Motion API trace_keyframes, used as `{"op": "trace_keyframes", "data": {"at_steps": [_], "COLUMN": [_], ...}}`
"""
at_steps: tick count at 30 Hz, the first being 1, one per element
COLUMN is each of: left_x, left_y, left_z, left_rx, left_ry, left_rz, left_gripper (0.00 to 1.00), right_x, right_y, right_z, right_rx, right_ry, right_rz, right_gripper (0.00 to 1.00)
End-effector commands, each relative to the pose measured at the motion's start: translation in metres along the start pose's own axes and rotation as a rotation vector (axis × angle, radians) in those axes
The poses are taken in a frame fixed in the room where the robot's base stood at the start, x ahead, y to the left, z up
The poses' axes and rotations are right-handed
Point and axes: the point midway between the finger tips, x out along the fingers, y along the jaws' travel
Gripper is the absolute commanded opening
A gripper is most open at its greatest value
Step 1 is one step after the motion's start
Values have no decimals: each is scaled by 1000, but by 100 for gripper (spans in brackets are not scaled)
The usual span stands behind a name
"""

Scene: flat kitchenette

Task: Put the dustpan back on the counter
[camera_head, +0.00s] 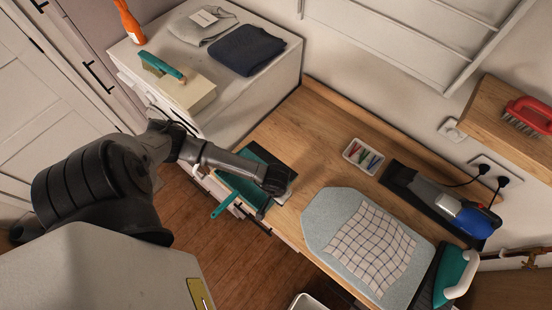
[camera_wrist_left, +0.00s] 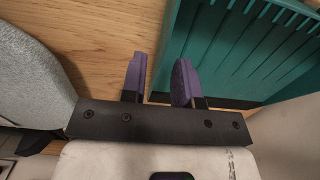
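The teal dustpan (camera_head: 238,188) lies at the front edge of the wooden counter (camera_head: 310,130), with its handle (camera_head: 222,205) sticking out past the edge. My left arm crosses above it and hides part of the pan. In the left wrist view the ribbed teal pan (camera_wrist_left: 245,45) fills the upper right. The fingertips are hidden in the head view. My right gripper is not in view.
A tray of colored pegs (camera_head: 363,156), a handheld vacuum (camera_head: 440,200), an ironing pad (camera_head: 325,220) with a checked cloth (camera_head: 372,248) and an iron (camera_head: 456,275) occupy the counter's right. A white cabinet (camera_head: 255,95) with folded cloths, a brush and an orange bottle stands at the back left.

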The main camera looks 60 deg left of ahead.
Motion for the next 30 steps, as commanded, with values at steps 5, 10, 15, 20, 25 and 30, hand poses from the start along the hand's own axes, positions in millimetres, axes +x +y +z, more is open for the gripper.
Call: {"op": "trace_keyframes", "data": {"at_steps": [5, 10, 15, 20, 25, 30], "left_x": [-34, -64, -86, -97, -107, -162], "left_y": [-1, 0, 0, 4, 55, 149], "left_z": [-1, -1, -1, 2, 32, 76], "left_rx": [4, 3, 2, -6, -131, -497], "left_ry": [5, 4, 3, -7, -137, -500], "left_rz": [0, 1, 0, 19, 269, 764], "left_gripper": [28, 28, 28, 28, 28, 28], "right_x": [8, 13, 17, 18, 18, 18], "right_y": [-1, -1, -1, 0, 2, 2], "right_z": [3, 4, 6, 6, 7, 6], "right_rx": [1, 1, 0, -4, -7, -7], "right_ry": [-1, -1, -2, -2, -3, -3], "right_rz": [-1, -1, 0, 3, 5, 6], "right_gripper": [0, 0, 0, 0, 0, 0]}}
